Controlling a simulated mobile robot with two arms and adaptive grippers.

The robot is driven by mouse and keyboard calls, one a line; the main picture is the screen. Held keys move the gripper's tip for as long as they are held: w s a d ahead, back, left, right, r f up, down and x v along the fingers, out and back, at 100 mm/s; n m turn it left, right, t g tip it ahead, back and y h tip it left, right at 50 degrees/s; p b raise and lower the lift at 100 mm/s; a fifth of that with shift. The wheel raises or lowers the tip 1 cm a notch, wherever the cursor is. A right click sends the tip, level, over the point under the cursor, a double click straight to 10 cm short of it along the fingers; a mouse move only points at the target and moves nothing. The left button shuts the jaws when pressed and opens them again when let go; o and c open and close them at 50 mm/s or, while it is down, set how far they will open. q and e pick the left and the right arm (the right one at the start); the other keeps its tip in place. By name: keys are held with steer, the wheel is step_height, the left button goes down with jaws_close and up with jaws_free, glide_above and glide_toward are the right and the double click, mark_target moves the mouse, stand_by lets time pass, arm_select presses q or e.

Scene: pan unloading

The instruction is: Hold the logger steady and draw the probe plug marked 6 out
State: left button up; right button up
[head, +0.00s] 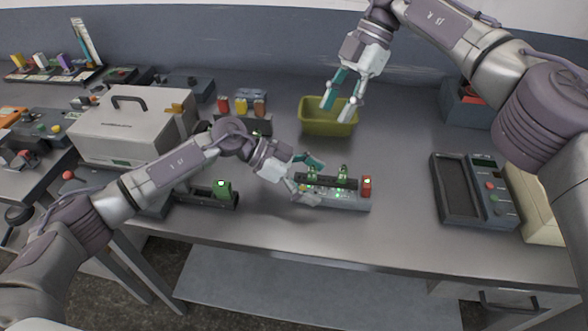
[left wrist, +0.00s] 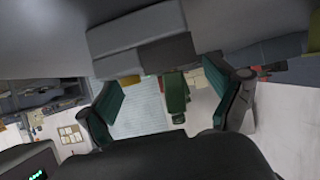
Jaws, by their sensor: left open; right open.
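The logger (head: 352,204) is a grey box with a dark top strip, near the front edge of the table in the head view. Green plugs (head: 343,171) stand on it, with a green light below, and a red plug or block (head: 367,186) is at its right end. No number is readable. My left gripper (head: 305,180) is open at the logger's left end, one finger behind and one in front; contact cannot be told. In the left wrist view a green block (left wrist: 176,93) shows between the open fingers. My right gripper (head: 335,108) is open and empty over the olive bin.
The olive bin (head: 328,129) stands behind the logger. A rack of coloured pieces (head: 242,117) and a large grey case (head: 133,130) are to the left. A dark device with a tray (head: 458,188) lies right. The table between it and the logger is clear.

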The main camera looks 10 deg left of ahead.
mark_target(325, 187)
arm_select(q)
steer(key=shift+x, duration=1.65)
